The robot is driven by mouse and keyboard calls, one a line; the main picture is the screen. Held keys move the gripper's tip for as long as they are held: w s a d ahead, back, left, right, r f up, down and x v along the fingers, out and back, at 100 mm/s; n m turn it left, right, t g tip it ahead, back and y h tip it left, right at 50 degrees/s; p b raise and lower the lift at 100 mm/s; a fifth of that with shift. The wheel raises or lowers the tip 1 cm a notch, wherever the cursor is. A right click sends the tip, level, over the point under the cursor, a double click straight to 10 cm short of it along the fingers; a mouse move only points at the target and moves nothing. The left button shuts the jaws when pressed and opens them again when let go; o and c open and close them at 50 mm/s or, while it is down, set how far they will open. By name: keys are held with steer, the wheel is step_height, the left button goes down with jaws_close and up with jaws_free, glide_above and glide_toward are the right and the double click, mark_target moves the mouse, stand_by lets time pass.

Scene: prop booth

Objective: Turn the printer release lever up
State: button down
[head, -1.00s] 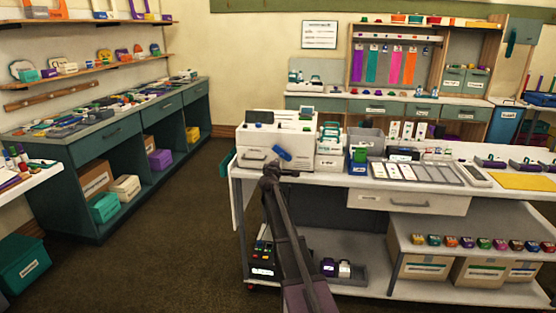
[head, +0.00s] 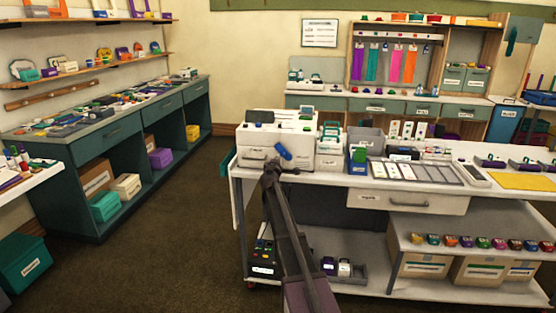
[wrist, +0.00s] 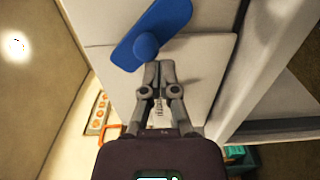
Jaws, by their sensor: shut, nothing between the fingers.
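The white printer (head: 262,138) stands at the left end of the white bench. Its blue release lever (head: 284,152) sits on the front face, slanting from upper left to lower right. In the wrist view the lever (wrist: 172,22) is a rounded blue bar with a round blue hub or knob at its lower edge. My gripper (wrist: 158,66) is shut and empty, its fingertips right beside that knob; whether they touch it I cannot tell. In the head view my gripper (head: 272,166) is just below and left of the lever, and my arm hides part of the printer's front.
The bench front edge lies under my arm. Open floor (head: 175,225) is to the left.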

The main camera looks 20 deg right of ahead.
mark_target(284, 150)
steer(key=shift+d+r, duration=0.1)
steer(key=shift+r, duration=0.15)
steer(key=shift+s+d+r+p, duration=0.1)
steer(key=shift+r+p, duration=0.15)
steer(key=shift+p, duration=0.25)
steer(key=shift+s+d+r+p, duration=0.15)
steer(key=shift+d+r+p, duration=0.05)
steer(key=shift+r+p, duration=0.1)
stand_by(0.4)
steer(key=shift+s+d+r+p, duration=0.35)
steer(key=shift+d+r+p, duration=0.05)
steer(key=shift+d+p, duration=0.05)
stand_by(0.7)
stand_by(0.4)
steer(key=v, duration=0.7)
stand_by(0.7)
stand_by(0.3)
steer(key=shift+s, duration=0.1)
